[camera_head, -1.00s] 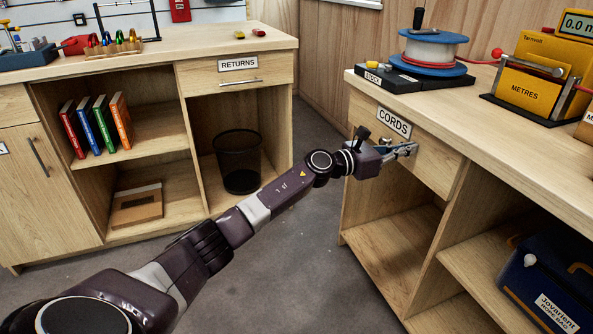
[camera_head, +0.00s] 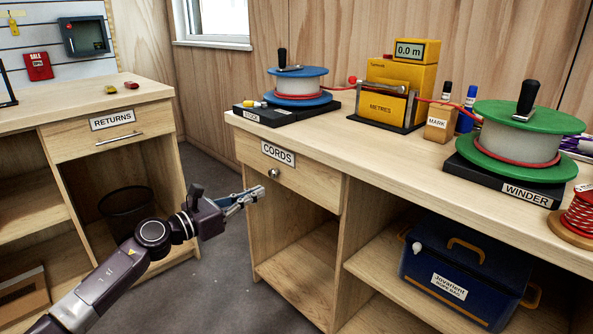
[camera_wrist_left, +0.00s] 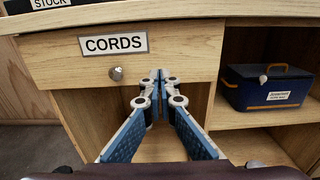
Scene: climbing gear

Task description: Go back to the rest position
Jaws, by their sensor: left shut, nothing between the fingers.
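My left gripper (camera_head: 258,193) is shut and empty. It hangs in the air in front of the CORDS drawer (camera_head: 310,185), a little below and to the left of the drawer's round knob (camera_head: 274,173). In the left wrist view its fingertips (camera_wrist_left: 160,74) meet in front of the same cabinet, to the right of the knob (camera_wrist_left: 116,73). The drawer front looks flush with the cabinet. My right gripper is not in view.
On the worktop stand a blue reel (camera_head: 298,86), a yellow METRES counter (camera_head: 390,90) and a green WINDER reel (camera_head: 515,130). A blue rope bag (camera_head: 465,275) sits on the shelf below. The RETURNS cabinet (camera_head: 60,150) is at left, a wire bin (camera_head: 127,210) under its drawer. Grey floor lies between.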

